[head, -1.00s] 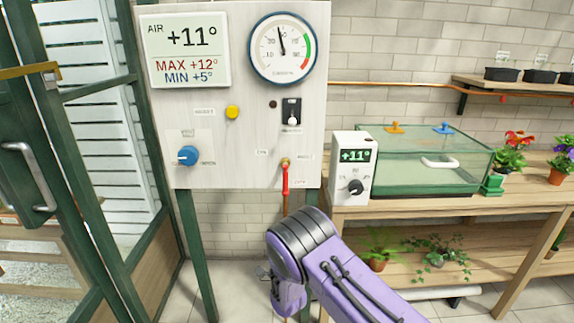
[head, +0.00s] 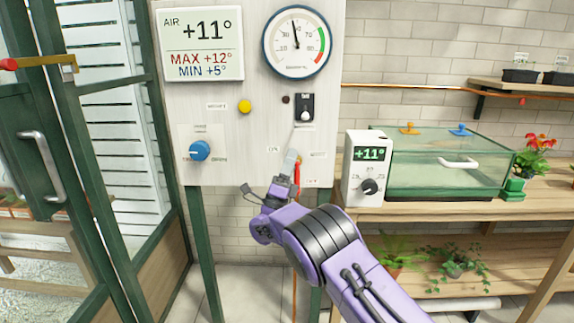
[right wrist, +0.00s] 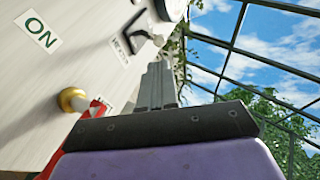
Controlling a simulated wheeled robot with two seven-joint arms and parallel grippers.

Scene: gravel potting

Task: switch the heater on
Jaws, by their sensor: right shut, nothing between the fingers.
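My right gripper (head: 289,160) is shut and empty, pointing up in front of the panel, below the switch. In the right wrist view the shut fingers (right wrist: 158,82) point toward the switch lever (right wrist: 157,38), with a gap between them. An ON label (right wrist: 38,32) shows at the left. My left gripper is out of view.
A red-handled valve (head: 297,178) sits just behind my right gripper; its brass part (right wrist: 72,99) shows in the wrist view. A yellow button (head: 245,106) and blue knob (head: 199,150) are left. A white thermostat box (head: 365,168) and glass case (head: 440,170) stand right.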

